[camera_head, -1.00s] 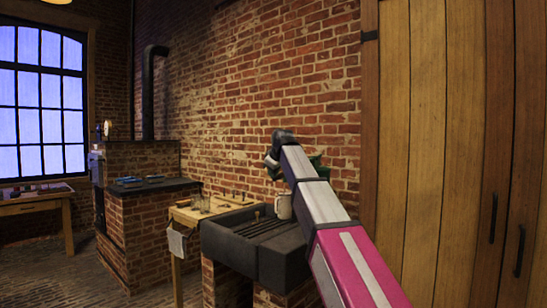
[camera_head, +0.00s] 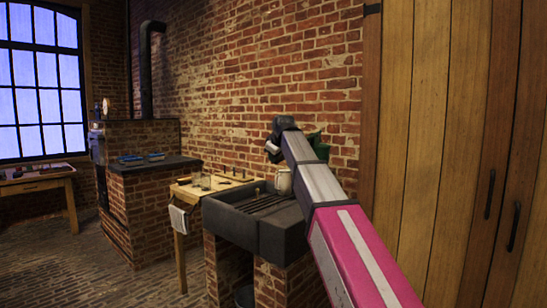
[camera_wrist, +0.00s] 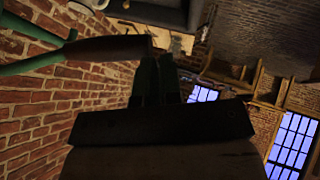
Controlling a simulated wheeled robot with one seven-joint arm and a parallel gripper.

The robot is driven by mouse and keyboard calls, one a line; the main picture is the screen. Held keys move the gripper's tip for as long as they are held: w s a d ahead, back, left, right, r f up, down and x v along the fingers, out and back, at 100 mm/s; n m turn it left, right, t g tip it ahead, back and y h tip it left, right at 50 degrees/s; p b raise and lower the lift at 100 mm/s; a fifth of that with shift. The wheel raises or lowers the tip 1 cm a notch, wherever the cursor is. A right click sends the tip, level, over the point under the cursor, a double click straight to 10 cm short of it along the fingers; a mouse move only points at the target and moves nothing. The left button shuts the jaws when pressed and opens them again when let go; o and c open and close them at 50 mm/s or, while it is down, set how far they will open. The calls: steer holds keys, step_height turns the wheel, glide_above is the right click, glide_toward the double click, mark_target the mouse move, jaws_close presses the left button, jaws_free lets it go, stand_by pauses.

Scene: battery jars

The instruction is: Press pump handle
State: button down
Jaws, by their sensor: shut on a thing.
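The green pump (camera_head: 319,147) stands against the brick wall behind the sink, mostly hidden by my arm in the head view. In the wrist view its green metal (camera_wrist: 35,62) enters from the left. Its dark brown handle (camera_wrist: 105,48) runs from there to the tips of my gripper (camera_wrist: 157,60). My gripper is shut on the handle; the exact contact is dark and hard to make out. In the head view my gripper (camera_head: 273,151) is at the end of the raised arm, above the sink and in front of the wall.
A dark stone sink (camera_head: 255,232) on brick piers is below my gripper, with a white jug (camera_head: 283,181) at its back. A wooden table (camera_head: 187,191) with small items adjoins it. A brick stove (camera_head: 150,200) is farther left. Wooden doors (camera_head: 440,150) are at right.

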steer(key=s+r, duration=0.7)
steer(key=r, duration=0.3)
steer(key=shift+s+r, duration=0.3)
steer(key=shift+r, duration=0.05)
steer(key=shift+d, duration=0.1)
steer(key=s+d+f+m+g+h, duration=0.15)
steer(key=d+f, duration=0.25)
steer(key=f, duration=1)
steer(key=s+d+f+m+g, duration=0.1)
steer(key=d+f+m, duration=0.3)
steer(key=f, duration=0.9)
steer(key=s+d+f+m+g+h, duration=0.1)
steer(key=d+f, duration=0.4)
steer(key=f, duration=0.9)
steer(key=s+d+f+m+g, duration=0.1)
steer(key=s+d+f, duration=0.3)
steer(key=f, duration=0.5)
steer(key=s+d+f+m+g, duration=0.1)
steer(key=s+d+f+m, duration=0.1)
steer(key=s+f, duration=0.7)
steer(key=s+d+f+m+g, duration=0.2)
steer(key=s+d+f, duration=0.3)
steer(key=s+f, duration=0.2)
step_height(320, 180, down, 2)
steer(key=shift+d+f, duration=0.1)
steer(key=shift+d, duration=0.25)
